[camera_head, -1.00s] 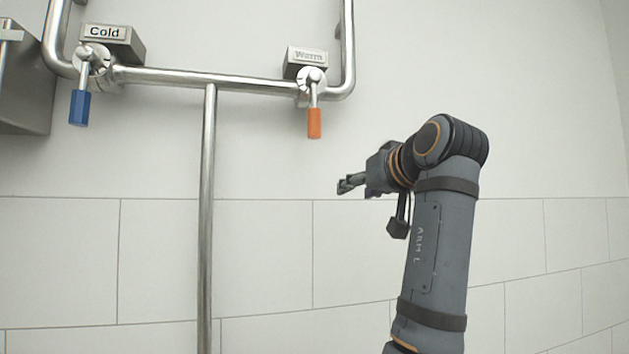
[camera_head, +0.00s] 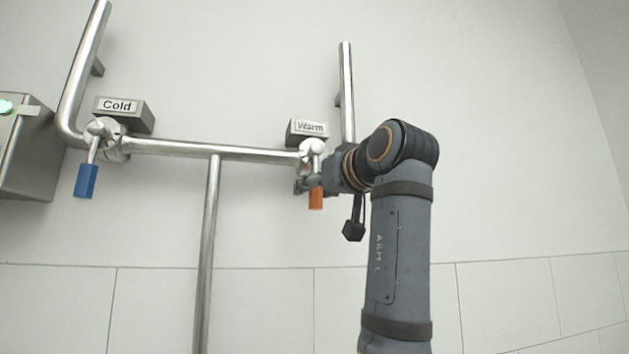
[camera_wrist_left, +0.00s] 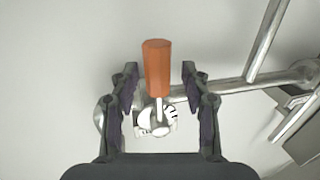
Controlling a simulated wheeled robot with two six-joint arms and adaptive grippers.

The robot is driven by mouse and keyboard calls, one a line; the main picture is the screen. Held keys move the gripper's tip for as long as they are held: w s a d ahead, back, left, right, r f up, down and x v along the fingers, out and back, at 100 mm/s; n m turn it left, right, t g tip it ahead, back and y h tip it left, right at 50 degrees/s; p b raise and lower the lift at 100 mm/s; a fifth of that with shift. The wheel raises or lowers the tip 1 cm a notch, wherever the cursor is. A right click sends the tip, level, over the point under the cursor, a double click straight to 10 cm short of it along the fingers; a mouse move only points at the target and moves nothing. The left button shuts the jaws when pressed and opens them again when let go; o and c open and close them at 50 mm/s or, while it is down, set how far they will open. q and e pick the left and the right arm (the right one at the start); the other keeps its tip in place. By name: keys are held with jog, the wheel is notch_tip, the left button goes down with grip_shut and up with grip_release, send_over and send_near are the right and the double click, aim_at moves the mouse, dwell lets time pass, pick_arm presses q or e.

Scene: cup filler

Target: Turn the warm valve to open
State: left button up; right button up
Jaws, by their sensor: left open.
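The warm valve's orange handle (camera_head: 316,198) hangs down from its silver joint on the pipe, below the block labelled Warm (camera_head: 309,127). My left gripper (camera_head: 306,184) is at the handle in the head view, partly hidden by the valve. In the left wrist view the orange handle (camera_wrist_left: 157,68) and the valve body (camera_wrist_left: 156,122) show between the two fingers of my open left gripper (camera_wrist_left: 163,88). Free room shows on both sides of the handle, and I cannot tell whether the handle is fully between the fingertips in depth. The right gripper is not in view.
The blue cold handle (camera_head: 86,181) hangs at the left, below the block labelled Cold (camera_head: 117,108). A steel box (camera_head: 30,150) with a green light stands at the left edge. A vertical pipe (camera_head: 209,250) runs below the crossbar. The wall at the right is clear.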

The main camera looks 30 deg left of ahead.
pick_arm(q)
jog(key=shift+w+a, duration=0.4)
jog(key=shift+a, duration=0.05)
jog(key=shift+s+d, duration=0.1)
jog(key=shift+d, duration=0.05)
jog(key=shift+c, duration=1.7)
grip_shut()
